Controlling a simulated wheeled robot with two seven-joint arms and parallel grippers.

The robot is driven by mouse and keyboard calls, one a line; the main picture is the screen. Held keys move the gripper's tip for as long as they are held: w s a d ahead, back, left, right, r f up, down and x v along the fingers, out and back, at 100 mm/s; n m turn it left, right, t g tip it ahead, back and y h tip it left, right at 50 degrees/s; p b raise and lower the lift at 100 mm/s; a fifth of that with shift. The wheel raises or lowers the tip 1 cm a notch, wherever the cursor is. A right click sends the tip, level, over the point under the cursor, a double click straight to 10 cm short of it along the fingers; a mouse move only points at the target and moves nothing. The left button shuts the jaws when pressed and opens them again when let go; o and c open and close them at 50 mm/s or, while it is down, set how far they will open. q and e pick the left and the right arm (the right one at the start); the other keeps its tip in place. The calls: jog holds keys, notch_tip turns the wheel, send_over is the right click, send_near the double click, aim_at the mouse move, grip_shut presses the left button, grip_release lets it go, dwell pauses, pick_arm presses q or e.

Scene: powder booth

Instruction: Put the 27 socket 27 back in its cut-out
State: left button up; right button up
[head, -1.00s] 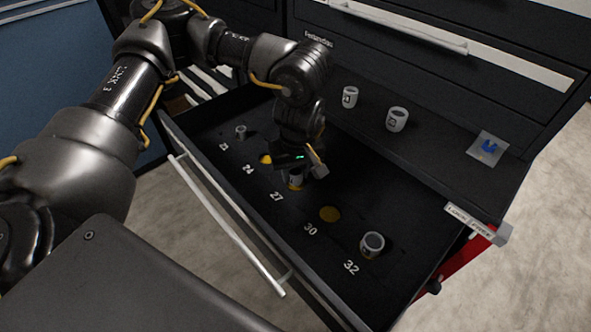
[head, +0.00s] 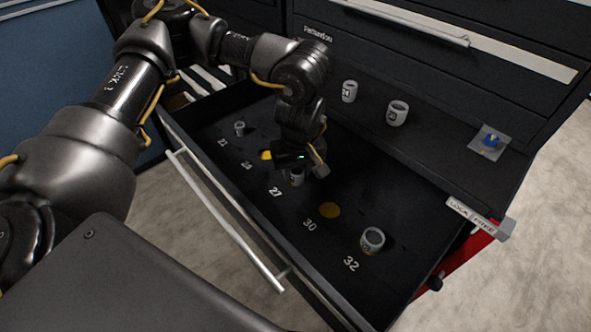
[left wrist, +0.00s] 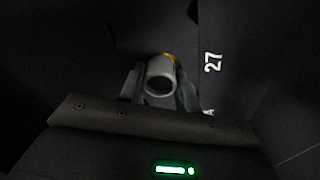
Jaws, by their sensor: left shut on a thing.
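My left gripper (head: 300,168) is over the drawer at the 27 label, pointing down and shut on a light grey socket (head: 297,178). In the left wrist view the socket (left wrist: 160,76) shows its open round end between the two fingers (left wrist: 159,92). A thin yellow sliver (left wrist: 173,58) of the cut-out shows beside its far edge. The 27 label (head: 275,192) lies just beside the socket. The socket is at its cut-out, low down; whether it rests on the bottom is hidden. My right gripper is not in view.
The open drawer (head: 225,190) has bare yellow cut-outs at 24 (head: 266,155) and 30 (head: 329,210). Sockets stand at 21 (head: 239,129) and 32 (head: 372,240). Two sockets (head: 349,91) (head: 397,113) stand on the ledge behind, with a blue item (head: 490,141) on a pale square.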

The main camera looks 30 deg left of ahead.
pick_arm(q)
jog(key=shift+s+f, duration=0.35)
jog(key=shift+f, duration=0.1)
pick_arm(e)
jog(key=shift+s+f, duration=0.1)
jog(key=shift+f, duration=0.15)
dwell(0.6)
pick_arm(q)
jog(key=o, duration=0.9)
jog(key=shift+o, duration=1.2)
jog(key=shift+d+b, duration=0.1)
jog(key=shift+b, duration=0.2)
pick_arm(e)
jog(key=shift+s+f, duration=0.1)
pick_arm(q)
jog(key=r, duration=0.4)
jog(key=shift+w+r, duration=0.2)
jog(key=shift+r, duration=0.1)
notch_tip(320, 180, up, 7)
jog(key=s+d, duration=0.1)
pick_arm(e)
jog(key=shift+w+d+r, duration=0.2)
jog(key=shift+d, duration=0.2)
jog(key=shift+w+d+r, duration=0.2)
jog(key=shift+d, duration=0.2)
